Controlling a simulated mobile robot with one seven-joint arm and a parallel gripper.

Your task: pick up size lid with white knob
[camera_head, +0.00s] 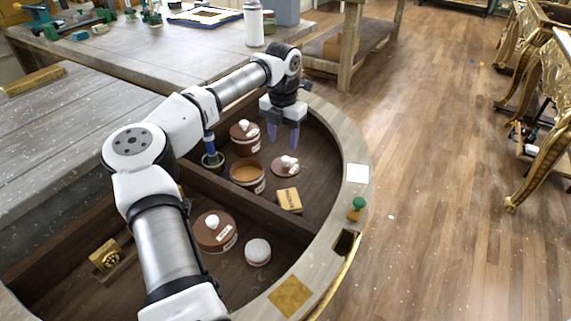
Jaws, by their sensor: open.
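A reddish-brown lid with a white knob (281,171) lies flat on the floor of the upper right compartment of the curved console. An open brown jar (247,187) with tan contents stands to its left. My gripper (283,143) is open and empty, its purple fingers pointing down just above the lid in the picture. I cannot tell the exact height between them. Two other brown jars wear lids with white knobs: one behind the open jar (243,148) and one in the front compartment (216,241).
A blue-handled tool in a dark cup (212,161) stands left of the jars. A yellow block (289,201) lies in front of the lid. A divider (243,206) separates the compartments; a raised curved rim (335,128) borders them. A white-topped round container (258,250) sits in front.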

